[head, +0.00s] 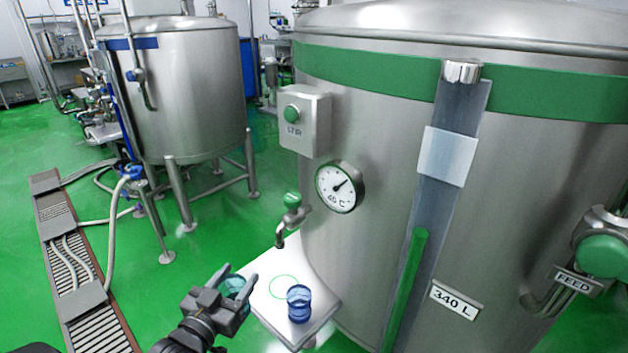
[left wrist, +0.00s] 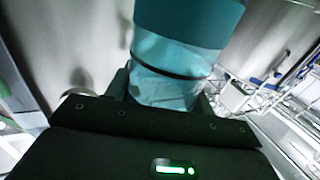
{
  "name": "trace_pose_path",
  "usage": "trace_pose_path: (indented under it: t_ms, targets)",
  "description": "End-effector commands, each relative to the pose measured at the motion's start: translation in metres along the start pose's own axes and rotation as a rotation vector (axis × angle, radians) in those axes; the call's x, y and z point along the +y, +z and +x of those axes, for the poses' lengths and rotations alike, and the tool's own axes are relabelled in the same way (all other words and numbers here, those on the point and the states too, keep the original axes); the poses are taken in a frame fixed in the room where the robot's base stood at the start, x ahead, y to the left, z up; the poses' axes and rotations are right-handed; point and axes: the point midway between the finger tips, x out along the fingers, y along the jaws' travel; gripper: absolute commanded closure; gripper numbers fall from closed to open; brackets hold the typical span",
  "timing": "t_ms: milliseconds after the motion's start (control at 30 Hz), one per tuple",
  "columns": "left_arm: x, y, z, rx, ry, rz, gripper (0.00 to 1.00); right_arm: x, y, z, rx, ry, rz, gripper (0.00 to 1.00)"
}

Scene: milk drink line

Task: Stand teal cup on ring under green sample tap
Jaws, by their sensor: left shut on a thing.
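The teal cup (head: 234,286) is held in my left gripper (head: 234,291), just left of the small white shelf (head: 262,303). In the left wrist view the teal cup (left wrist: 178,65) fills the top middle, between the fingers. The green sample tap (head: 291,206) sticks out from the large tank, with its spout above the shelf. A thin green ring (head: 284,277) is marked on the shelf below the spout. The ring is empty; the cup is apart from it, to its left. My right gripper is not in view.
A blue cup (head: 299,310) stands on the shelf close to the ring, in front and to the right. The large steel tank (head: 390,120) with a dial gauge (head: 339,187) rises behind the shelf. A second tank (head: 190,95) and a floor drain (head: 75,260) are at left.

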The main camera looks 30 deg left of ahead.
Motion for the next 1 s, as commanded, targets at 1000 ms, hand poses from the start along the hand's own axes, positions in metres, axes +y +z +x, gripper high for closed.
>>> trace_pose_path:
  t_ms: [1000]
  targets:
    - [0.132,-0.026,0.067,0.0,0.1,0.0,0.72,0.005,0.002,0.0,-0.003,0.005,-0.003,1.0]
